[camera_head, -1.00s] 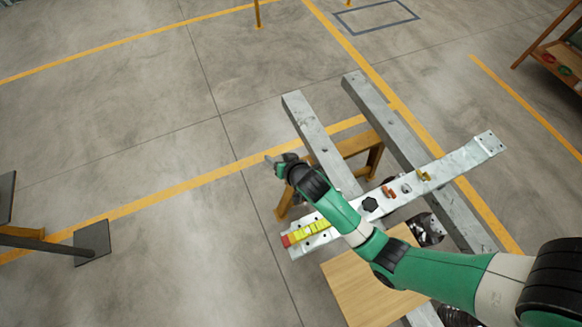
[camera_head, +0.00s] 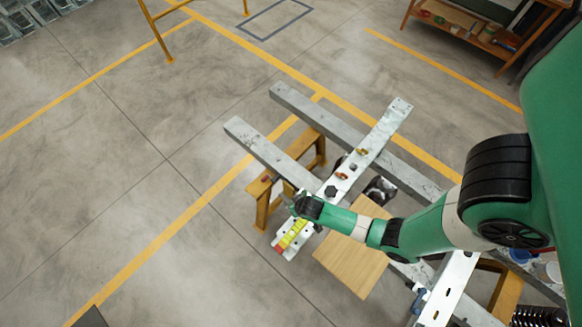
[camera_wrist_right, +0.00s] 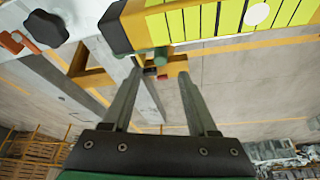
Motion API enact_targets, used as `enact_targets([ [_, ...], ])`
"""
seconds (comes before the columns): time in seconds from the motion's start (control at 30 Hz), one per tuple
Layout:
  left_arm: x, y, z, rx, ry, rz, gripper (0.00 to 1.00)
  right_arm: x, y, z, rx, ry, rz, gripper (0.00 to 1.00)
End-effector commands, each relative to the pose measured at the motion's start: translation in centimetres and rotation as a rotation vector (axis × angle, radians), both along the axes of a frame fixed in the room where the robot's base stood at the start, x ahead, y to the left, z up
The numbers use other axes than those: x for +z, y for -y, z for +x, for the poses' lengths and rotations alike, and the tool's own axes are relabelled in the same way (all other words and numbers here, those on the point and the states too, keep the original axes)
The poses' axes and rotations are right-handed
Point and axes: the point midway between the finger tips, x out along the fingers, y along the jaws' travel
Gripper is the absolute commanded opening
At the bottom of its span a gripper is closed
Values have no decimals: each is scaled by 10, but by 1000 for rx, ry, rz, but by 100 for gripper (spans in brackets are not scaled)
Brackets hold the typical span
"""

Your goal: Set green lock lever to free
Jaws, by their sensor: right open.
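A yellow block with lime stripes (camera_head: 292,234) and a red end sits on the lower end of a pale metal rail (camera_head: 372,146). In the right wrist view the striped block (camera_wrist_right: 225,20) fills the upper right. A short dark green piece (camera_wrist_right: 158,57) sticks out below its left part; it looks like the green lever, but its setting cannot be told. My right gripper (camera_wrist_right: 163,72) is open and empty, its fingertips close to the green piece; contact cannot be told. In the head view my right gripper (camera_head: 290,199) is small beside the block. My left gripper is not in view.
A black knob (camera_head: 330,191) and an orange part (camera_head: 341,175) are on the rail beyond the block. Grey beams (camera_head: 290,166) lie under the rail on a yellow trestle (camera_head: 264,197). A wooden board (camera_head: 352,258) is nearby. Open floor lies to the left.

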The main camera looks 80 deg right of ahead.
Motion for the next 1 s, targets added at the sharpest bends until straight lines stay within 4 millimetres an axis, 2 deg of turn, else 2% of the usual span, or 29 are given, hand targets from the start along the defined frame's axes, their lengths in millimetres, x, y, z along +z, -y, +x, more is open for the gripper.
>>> enact_targets([
  [0.03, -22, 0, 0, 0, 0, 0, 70, -21, 3, 4, -1, 1, 0, 59],
  [0.07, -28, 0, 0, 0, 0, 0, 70, -27, 5, 5, -2, 1, 0, 59],
  [0.3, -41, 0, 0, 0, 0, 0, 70, -61, 17, 18, 0, -1, 0, 59],
  [0.43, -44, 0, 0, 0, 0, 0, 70, -69, 20, 20, 1, 0, 0, 59],
  [0.7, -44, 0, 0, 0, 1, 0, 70, -69, 20, 21, 1, 0, -1, 59],
  [1.0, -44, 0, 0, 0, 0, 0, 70, -69, 20, 21, 1, 0, -1, 5],
])
